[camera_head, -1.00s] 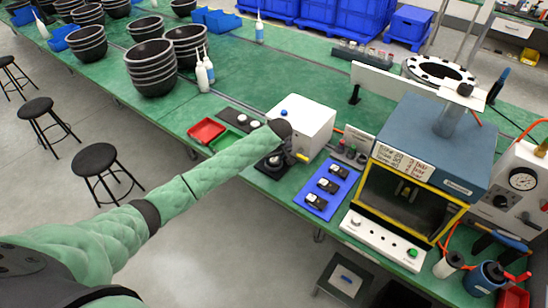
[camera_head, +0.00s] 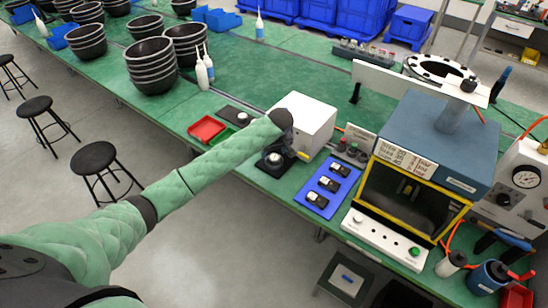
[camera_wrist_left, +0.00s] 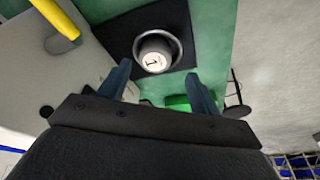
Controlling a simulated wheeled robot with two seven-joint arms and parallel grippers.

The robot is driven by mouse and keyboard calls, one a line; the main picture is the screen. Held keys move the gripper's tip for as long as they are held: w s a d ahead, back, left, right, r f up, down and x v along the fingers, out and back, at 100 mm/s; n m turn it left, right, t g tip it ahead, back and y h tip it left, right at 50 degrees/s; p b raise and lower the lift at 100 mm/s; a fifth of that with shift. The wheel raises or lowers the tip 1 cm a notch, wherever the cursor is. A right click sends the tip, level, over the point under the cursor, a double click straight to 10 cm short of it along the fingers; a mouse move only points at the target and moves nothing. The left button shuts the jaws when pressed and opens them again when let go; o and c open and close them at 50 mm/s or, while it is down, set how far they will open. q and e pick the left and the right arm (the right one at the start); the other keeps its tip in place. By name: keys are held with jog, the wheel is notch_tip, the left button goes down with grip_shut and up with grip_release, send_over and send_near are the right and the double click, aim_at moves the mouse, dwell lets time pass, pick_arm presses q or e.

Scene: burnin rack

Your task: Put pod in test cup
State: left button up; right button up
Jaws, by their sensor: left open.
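The pod (camera_wrist_left: 153,60), a small cylinder with a white top marked "1", sits upright inside the round metal rim of the test cup (camera_wrist_left: 178,48) in the left wrist view. The cup stands on a black square base (camera_wrist_left: 115,32). In the head view the pod (camera_head: 274,158) shows as a pale round top on the black base (camera_head: 272,171). My left gripper (camera_wrist_left: 161,88) is open, with its two fingers apart and the pod beyond and between their tips, not gripped. In the head view this gripper (camera_head: 287,150) hangs just above and beside the cup. My right gripper is not in view.
A white box (camera_head: 312,120) stands close behind the cup. A red tray (camera_head: 206,129) and a partly hidden green tray (camera_head: 217,141) lie to the left. A blue tray (camera_head: 344,195) with three black devices and a yellow-framed chamber (camera_head: 408,195) stand right.

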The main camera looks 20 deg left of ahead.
pick_arm(q)
jog(key=b+v, duration=0.2)
jog(key=v, duration=0.7)
jog(key=shift+d+r, duration=0.15)
jog(key=shift+d, duration=0.1)
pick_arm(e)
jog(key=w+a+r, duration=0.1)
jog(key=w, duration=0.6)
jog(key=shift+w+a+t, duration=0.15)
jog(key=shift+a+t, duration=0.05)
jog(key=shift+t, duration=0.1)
pick_arm(q)
jog(key=shift+w, duration=0.15)
